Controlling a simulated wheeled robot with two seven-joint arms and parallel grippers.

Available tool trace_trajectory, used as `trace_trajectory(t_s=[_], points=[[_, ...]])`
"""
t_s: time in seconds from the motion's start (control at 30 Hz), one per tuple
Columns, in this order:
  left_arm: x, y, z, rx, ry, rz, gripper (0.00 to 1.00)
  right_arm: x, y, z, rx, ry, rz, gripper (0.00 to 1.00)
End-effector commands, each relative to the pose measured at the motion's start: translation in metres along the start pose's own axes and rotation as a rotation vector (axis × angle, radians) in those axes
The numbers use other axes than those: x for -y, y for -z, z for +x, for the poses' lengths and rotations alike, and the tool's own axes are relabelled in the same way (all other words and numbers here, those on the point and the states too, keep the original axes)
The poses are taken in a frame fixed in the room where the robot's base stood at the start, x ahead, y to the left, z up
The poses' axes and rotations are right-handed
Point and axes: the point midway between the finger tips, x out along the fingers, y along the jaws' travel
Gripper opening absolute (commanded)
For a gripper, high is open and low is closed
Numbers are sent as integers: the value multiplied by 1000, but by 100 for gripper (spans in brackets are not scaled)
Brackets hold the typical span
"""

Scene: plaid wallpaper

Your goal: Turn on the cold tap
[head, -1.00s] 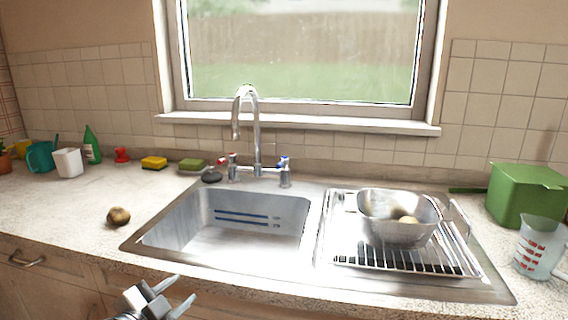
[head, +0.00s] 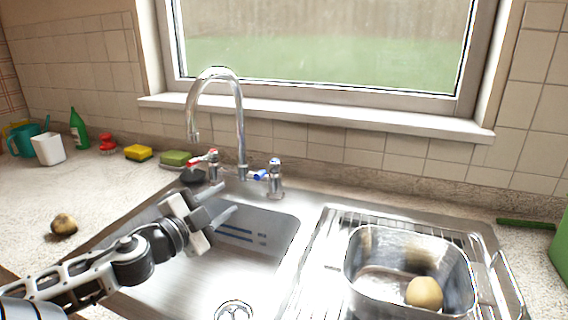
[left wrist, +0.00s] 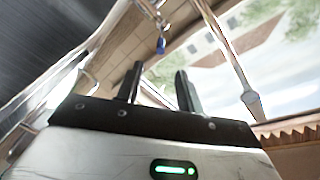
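The cold tap (head: 275,182) is the chrome post right of the tall curved spout (head: 241,130). Its blue-tipped lever (head: 258,175) points left in the head view. The blue tip (left wrist: 161,45) also shows beyond my fingers in the tilted left wrist view. The hot tap's red-tipped lever (head: 196,162) is left of the spout. My left gripper (head: 226,198) is open and empty over the sink basin, in front of the taps and apart from them. I cannot make out any water from the spout. My right gripper is not in view.
A brown round item (head: 63,225) lies on the left counter. Sponges (head: 138,152), a green bottle (head: 78,128) and cups stand along the back left.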

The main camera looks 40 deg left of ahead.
Motion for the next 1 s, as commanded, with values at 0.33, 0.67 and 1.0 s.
trace_trajectory(t_s=[0.33, 0.67, 1.0], points=[[-1, 0, 46, -6, 0, 6, 37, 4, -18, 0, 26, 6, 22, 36], [-4, -1, 99, -5, -2, 8, 37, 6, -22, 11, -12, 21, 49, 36], [0, -1, 122, 0, 5, -4, 37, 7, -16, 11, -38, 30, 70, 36]])
